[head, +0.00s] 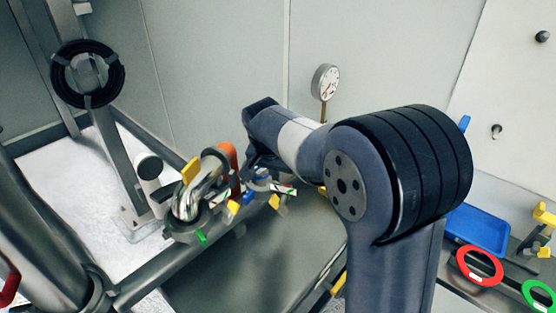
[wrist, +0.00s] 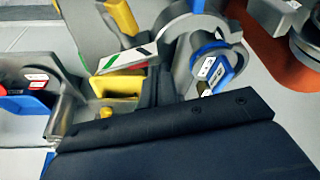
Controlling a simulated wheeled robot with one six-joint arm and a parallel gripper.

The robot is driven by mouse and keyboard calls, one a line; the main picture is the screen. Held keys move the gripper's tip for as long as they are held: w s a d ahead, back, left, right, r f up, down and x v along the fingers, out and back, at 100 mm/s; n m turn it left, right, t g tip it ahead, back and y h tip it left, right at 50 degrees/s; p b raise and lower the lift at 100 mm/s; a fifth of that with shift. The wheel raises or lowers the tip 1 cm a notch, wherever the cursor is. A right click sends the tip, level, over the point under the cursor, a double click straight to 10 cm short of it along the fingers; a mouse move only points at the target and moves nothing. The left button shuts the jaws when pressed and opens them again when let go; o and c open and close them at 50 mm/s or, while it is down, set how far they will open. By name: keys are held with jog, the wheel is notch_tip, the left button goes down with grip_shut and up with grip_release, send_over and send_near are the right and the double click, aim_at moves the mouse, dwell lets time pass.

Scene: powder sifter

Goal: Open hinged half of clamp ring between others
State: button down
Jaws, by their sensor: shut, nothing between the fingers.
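A grey clamp ring (wrist: 236,38) with a blue band and a blue-and-white tag is at the top centre right of the wrist view. In the head view this clamp ring (head: 262,185) is small and partly hidden, among other clamps on the pipework. I cannot tell how far its hinged half is swung. My gripper (wrist: 158,88) is shut and empty, its dark fingertips close beside the ring's left side; contact is unclear. A yellow part (wrist: 118,84) and a white label with green and black marks lie left of the fingertips. The head view mostly hides the fingertips.
A curved metal pipe (head: 212,172) with a yellow handle and a green-marked clamp stands left. An orange part (wrist: 285,62) lies right in the wrist view. A pressure gauge (head: 325,82) stands behind. A blue tray (head: 478,230) and a red ring (head: 479,266) are at right.

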jog(key=shift+s+a, duration=0.25)
jog(key=shift+s, duration=0.25)
jog(key=s+a+m+b, duration=0.2)
jog(key=s+a, duration=0.1)
jog(key=shift+a+m+h, duration=0.1)
jog(key=shift+m+h, duration=0.2)
jog(key=shift+h, duration=0.1)
dwell(0.3)
jog(key=w+d, duration=0.3)
jog(key=v, duration=1)
jog(key=shift+w+a+b, duration=0.2)
jog(key=shift+a+b, duration=0.1)
